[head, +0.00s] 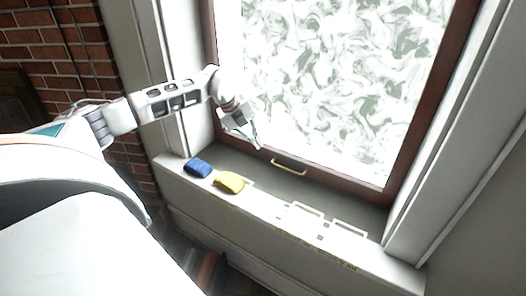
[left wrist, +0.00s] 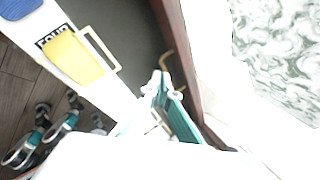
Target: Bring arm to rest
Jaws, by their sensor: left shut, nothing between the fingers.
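My left arm reaches in from the left in the head view. Its gripper (head: 256,143) is shut and empty, with its tips just in front of the window's lower frame, above the recessed grey part of the sill. The left wrist view shows the fingers (left wrist: 163,84) together, close to the brass handle (left wrist: 168,68) in the picture. In the head view this handle (head: 289,167) is to the right of the gripper and apart from it. My right gripper does not show.
A blue bag (head: 198,168) and a yellow bag (head: 229,182) lie on the white sill ledge (head: 270,207), below the gripper. Pale outlines (head: 307,210) mark the bare ledge further right. The frosted window (head: 330,80) stands behind. A brick wall (head: 60,45) is at the left.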

